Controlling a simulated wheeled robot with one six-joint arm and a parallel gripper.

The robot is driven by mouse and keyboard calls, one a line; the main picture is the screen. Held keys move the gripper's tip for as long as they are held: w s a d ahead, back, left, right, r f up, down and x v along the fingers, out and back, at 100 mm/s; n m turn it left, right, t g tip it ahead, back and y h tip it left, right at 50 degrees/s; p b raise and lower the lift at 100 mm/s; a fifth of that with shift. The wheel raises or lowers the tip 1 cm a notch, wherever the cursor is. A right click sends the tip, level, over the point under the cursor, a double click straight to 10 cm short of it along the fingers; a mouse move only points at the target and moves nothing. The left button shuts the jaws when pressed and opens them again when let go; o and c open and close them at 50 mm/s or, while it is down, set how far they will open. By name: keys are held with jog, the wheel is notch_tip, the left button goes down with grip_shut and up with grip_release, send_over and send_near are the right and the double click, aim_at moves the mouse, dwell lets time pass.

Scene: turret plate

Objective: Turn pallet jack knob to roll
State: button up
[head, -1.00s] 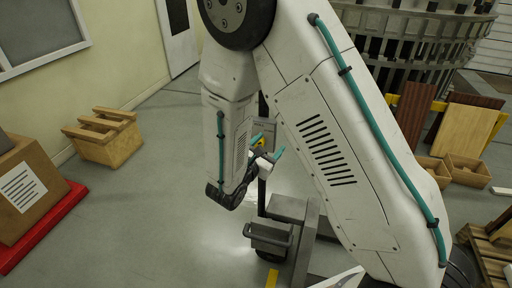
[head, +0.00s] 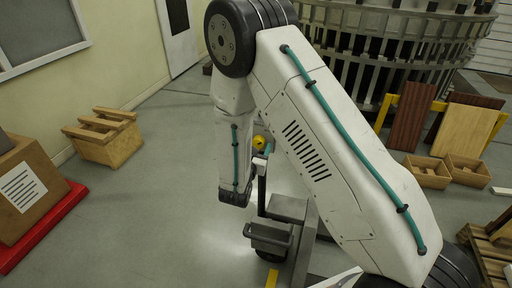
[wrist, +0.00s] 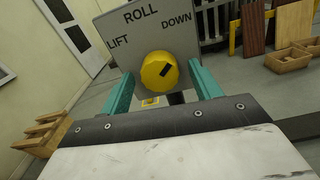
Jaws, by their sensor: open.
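The yellow knob (wrist: 159,71) with a black pointer mark sits on a grey panel (wrist: 182,36) marked LIFT, ROLL and DOWN in the wrist view. The black mark points up and right, between ROLL and DOWN. My gripper (wrist: 160,88) is open, with one teal finger at each side of the knob's lower part. I cannot tell whether the fingers touch it. In the head view the knob (head: 258,142) shows beside my arm, and my arm hides most of the panel. The pallet jack's grey body (head: 270,236) stands on the floor below.
A wooden crate (head: 104,138) stands by the left wall, and a cardboard box (head: 26,190) on a red base at the far left. Boards (head: 462,128) and small wooden boxes (head: 428,172) are at the right. The floor left of the jack is clear.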

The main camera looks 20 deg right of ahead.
jog(key=c, duration=1)
jog(key=n, duration=0.4)
jog(key=shift+n, duration=0.4)
jog(key=n, duration=0.4)
jog(key=shift+n, duration=0.4)
jog(key=o, duration=1)
